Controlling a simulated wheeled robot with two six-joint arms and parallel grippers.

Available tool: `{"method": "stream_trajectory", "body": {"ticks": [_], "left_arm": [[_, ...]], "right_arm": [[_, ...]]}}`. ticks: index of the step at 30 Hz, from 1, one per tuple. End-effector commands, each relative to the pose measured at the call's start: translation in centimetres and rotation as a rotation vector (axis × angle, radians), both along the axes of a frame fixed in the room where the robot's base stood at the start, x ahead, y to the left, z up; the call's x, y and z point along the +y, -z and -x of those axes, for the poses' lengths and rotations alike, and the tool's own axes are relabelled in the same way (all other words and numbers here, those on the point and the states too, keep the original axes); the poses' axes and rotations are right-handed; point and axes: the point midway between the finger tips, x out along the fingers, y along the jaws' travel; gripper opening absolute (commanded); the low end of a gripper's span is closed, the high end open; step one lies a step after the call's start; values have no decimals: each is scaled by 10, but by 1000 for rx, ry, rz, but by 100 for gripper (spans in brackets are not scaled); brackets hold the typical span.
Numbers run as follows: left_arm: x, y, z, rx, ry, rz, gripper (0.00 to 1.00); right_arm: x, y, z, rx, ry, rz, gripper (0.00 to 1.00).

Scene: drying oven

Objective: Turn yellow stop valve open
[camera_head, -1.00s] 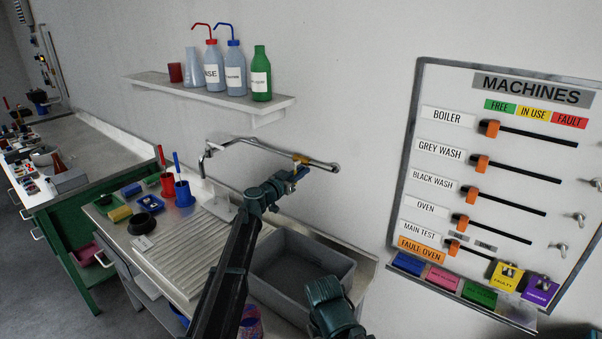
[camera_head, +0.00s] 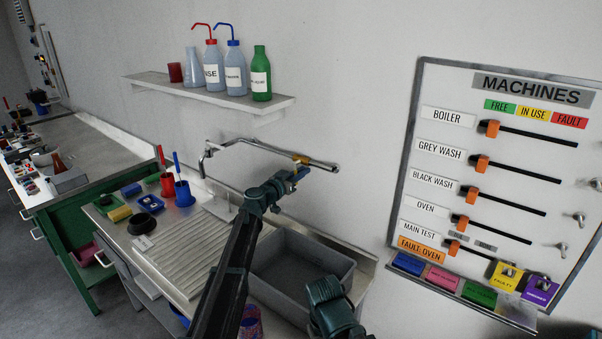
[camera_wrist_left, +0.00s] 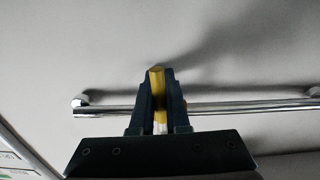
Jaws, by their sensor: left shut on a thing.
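The yellow stop valve (camera_head: 300,158) sits on a chrome pipe (camera_head: 245,143) on the wall above the sink. My left gripper (camera_head: 291,177) reaches up to it from below. In the left wrist view, the yellow valve handle (camera_wrist_left: 157,80) stands between the two dark fingers of my left gripper (camera_wrist_left: 158,92), which are shut on it. The handle points across the pipe in that view, and the chrome pipe (camera_wrist_left: 245,106) runs behind the fingers. A green-black part of my right arm shows at the bottom of the head view; its fingers cannot be made out.
A grey sink basin (camera_head: 345,268) lies below the pipe, beside a ribbed drainboard (camera_head: 178,262). A shelf (camera_head: 262,110) with bottles hangs above. A MACHINES board (camera_head: 410,150) with sliders is on the right wall. Bare wall lies between the pipe and the board.

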Motion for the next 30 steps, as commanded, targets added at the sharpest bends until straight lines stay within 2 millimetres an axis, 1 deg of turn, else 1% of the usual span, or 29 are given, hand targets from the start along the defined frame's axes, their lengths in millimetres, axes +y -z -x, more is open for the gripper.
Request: {"method": "stream_trajectory", "body": {"ticks": [18, 30], "left_arm": [[-13, -5, 10, 249, -1, 342, 0], [-17, -8, 13, 327, -1, 451, 0]], "right_arm": [[0, -5, 0, 0, 0, 0, 50], [0, -8, 0, 0, 0, 0, 50]]}}
